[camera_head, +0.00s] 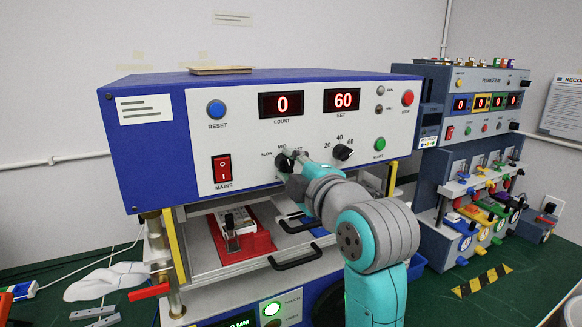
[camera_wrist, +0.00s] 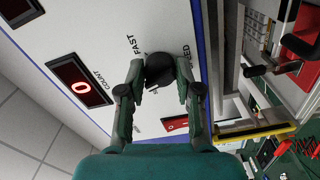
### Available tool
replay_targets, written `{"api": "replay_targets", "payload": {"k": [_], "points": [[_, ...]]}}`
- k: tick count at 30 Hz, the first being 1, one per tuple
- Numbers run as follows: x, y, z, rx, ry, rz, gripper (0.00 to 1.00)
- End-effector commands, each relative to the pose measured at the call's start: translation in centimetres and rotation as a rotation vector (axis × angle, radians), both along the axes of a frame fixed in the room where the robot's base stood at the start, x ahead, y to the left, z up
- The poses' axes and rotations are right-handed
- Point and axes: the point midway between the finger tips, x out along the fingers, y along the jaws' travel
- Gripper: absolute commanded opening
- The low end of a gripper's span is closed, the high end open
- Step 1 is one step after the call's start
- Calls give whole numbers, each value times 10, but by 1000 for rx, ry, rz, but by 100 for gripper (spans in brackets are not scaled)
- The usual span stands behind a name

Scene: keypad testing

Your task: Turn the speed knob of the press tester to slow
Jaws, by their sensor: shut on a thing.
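The press tester (camera_head: 150,150) is a blue cabinet with a pale front panel. Its dark speed knob (camera_head: 283,163) sits low on the panel, with SLOW at its left, MED above it and a label partly hidden by my gripper. My gripper (camera_head: 295,162) reaches the knob from the lower right. In the wrist view, the fingers of my gripper (camera_wrist: 158,76) close around the speed knob (camera_wrist: 158,66), one on each side. FAST and SPEED labels show beside it; the slow label is mostly covered. I cannot tell where the pointer aims.
A second dark knob (camera_head: 342,152), marked 20 to 80, sits close to the right of my gripper. The red mains switch (camera_head: 222,168) is to the left. Below is an open bay with a red fixture (camera_head: 243,245). Another tester (camera_head: 480,120) stands at the right.

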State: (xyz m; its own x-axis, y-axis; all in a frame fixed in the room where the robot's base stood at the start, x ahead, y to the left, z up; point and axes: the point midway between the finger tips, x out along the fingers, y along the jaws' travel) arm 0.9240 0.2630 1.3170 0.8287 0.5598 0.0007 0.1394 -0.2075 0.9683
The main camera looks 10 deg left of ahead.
Motion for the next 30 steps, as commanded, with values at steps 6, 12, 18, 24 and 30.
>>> {"api": "replay_targets", "payload": {"k": [6,12,18,24,30], "points": [[0,0,-1,-171,-113,2,0],[0,0,-1,-326,-217,1,0],[0,1,-1,-462,-308,2,0],[0,1,-1,-565,-377,2,0],[0,1,-1,-628,-419,3,0]]}}
